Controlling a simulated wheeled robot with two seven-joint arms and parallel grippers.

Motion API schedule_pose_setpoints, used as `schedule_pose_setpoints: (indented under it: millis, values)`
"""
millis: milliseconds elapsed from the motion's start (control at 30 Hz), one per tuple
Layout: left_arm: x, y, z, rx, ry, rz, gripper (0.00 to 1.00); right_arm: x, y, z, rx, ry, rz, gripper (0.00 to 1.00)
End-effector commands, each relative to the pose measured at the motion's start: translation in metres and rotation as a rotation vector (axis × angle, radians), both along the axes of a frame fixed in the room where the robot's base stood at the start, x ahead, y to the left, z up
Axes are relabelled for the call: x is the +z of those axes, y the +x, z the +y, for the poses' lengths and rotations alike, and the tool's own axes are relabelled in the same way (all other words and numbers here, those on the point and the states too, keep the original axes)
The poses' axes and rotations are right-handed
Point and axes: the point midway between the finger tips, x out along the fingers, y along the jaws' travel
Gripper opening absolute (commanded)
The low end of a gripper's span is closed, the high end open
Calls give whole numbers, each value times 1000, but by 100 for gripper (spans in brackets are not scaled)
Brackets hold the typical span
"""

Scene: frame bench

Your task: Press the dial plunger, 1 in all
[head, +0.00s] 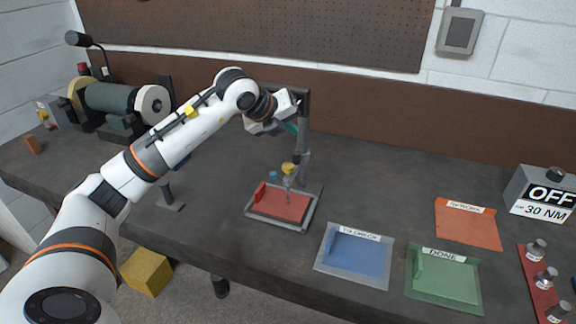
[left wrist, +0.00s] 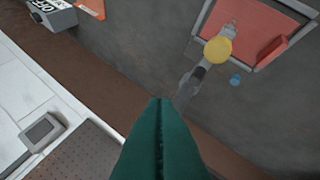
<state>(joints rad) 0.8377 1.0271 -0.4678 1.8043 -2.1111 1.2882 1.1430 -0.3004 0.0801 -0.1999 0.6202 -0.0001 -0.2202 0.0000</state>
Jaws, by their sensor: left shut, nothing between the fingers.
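The dial plunger's yellow round top (head: 288,168) sits above the red-floored tray on a grey stand post (head: 303,150). In the left wrist view the yellow top (left wrist: 218,50) is right of and beyond my fingertips. My left gripper (head: 292,128) is above and behind the plunger in the head view, apart from it. Its teal fingers are closed together with nothing between them, and they show large in the left wrist view (left wrist: 160,103). The plunger's lower part is small and hard to make out. My right gripper is not in view.
The grey-rimmed tray (head: 262,219) lies under the plunger, with a small blue piece (head: 273,175) beside it. A blue tray (head: 352,255), green tray (head: 443,281) and orange mat (head: 468,225) lie to the right. An OFF display box (head: 541,194) stands far right. A grinder (head: 118,100) stands back left.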

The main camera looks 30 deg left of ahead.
Motion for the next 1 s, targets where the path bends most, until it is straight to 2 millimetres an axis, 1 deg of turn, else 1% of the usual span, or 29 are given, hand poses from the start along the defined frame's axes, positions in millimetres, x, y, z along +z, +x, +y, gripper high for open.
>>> schedule_pose_setpoints:
  millis: [33, 133, 567, 767, 1000]
  values:
    - [2, -1, 7, 21, 15, 6, 0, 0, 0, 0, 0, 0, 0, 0]
    - [4, -1, 14, 44, 31, 12, 0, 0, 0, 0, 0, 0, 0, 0]
    - [2, -2, 14, 44, 32, 14, 0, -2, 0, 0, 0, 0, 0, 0]
    - [-13, -2, 14, 44, 32, 15, 0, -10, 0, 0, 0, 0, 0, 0]
    - [-45, -2, 14, 44, 32, 16, 0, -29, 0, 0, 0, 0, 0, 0]
